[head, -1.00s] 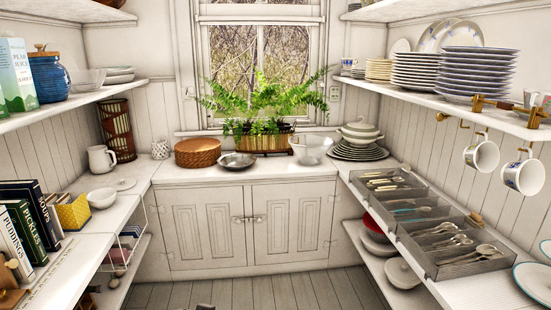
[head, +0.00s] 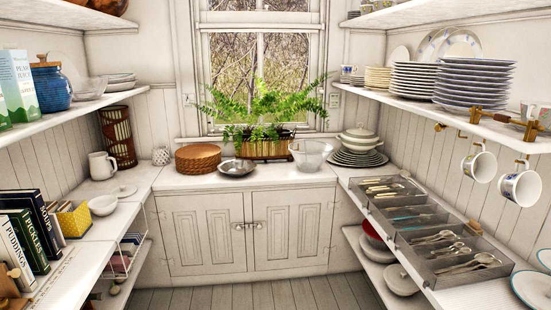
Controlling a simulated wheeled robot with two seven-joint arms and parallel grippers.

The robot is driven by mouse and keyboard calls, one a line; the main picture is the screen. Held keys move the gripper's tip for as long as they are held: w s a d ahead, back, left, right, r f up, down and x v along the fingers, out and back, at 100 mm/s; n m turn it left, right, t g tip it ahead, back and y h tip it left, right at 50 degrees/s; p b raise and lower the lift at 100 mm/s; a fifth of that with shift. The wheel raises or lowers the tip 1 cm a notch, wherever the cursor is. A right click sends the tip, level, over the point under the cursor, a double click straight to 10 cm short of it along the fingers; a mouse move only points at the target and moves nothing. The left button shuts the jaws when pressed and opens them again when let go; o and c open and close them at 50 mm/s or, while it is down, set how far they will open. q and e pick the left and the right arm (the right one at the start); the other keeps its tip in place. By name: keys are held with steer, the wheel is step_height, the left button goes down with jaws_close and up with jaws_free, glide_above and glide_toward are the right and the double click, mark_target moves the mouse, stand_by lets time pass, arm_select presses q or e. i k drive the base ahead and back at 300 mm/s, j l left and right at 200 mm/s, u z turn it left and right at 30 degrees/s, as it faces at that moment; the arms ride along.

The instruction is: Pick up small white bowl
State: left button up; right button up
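A small white bowl (head: 103,205) stands upright on the left counter, beside a yellow patterned box and nearer to me than the white mug. It looks empty, and nothing touches it that I can see. Another pale bowl (head: 90,88) stands on the upper left shelf next to a blue jar. Neither of my grippers shows in the head view, so their position relative to the bowl is hidden.
Books (head: 30,230) and the yellow box (head: 74,219) stand near the bowl. A white mug (head: 102,165) and small plate (head: 123,191) lie beyond it. Cutlery trays (head: 408,212) line the right counter. The floor (head: 260,297) between the counters looks clear.

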mark_target(102, 205)
steer(key=u, duration=1.6)
